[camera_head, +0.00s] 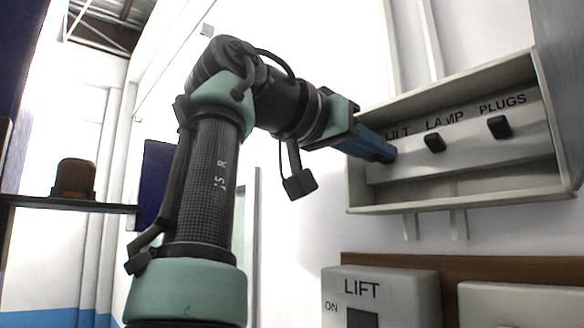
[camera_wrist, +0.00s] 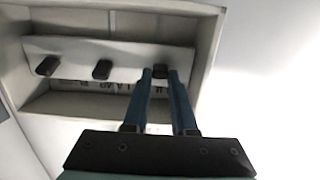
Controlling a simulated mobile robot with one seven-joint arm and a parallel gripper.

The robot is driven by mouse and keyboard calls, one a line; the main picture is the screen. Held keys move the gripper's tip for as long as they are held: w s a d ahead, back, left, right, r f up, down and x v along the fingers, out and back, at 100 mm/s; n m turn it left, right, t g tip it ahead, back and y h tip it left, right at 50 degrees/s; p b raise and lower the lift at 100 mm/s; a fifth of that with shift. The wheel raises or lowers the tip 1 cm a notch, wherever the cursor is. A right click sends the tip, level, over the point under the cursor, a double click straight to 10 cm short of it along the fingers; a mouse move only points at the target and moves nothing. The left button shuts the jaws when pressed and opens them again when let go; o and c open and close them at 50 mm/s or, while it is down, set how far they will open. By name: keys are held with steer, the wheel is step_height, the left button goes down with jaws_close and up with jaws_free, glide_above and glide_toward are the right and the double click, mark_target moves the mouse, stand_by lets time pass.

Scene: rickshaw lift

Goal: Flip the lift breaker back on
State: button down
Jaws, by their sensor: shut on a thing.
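The breaker box (camera_head: 455,193) is an open pale case on the white wall, with a light panel (camera_head: 470,160) inside labelled LIFT, LAMP and PLUGS. My gripper (camera_head: 387,156) reaches in from the left with its blue fingers at the LIFT position. In the wrist view, where the panel is upside down, my gripper (camera_wrist: 160,75) has one fingertip on each side of the dark lift breaker lever (camera_wrist: 160,69) and is shut on it. The fingers hide this lever in the head view, and I cannot tell its tilt.
The dark LAMP lever (camera_head: 434,143) and PLUGS lever (camera_head: 499,127) stand to the right of my fingers. Below the box are a LIFT switch plate (camera_head: 400,297) and another pale plate (camera_head: 520,303) on a brown board (camera_head: 480,268). A shelf (camera_head: 110,208) is at left.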

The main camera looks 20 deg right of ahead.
stand_by(0.4)
steer(key=c, duration=0.7)
jaws_free()
steer(key=v, duration=1.3)
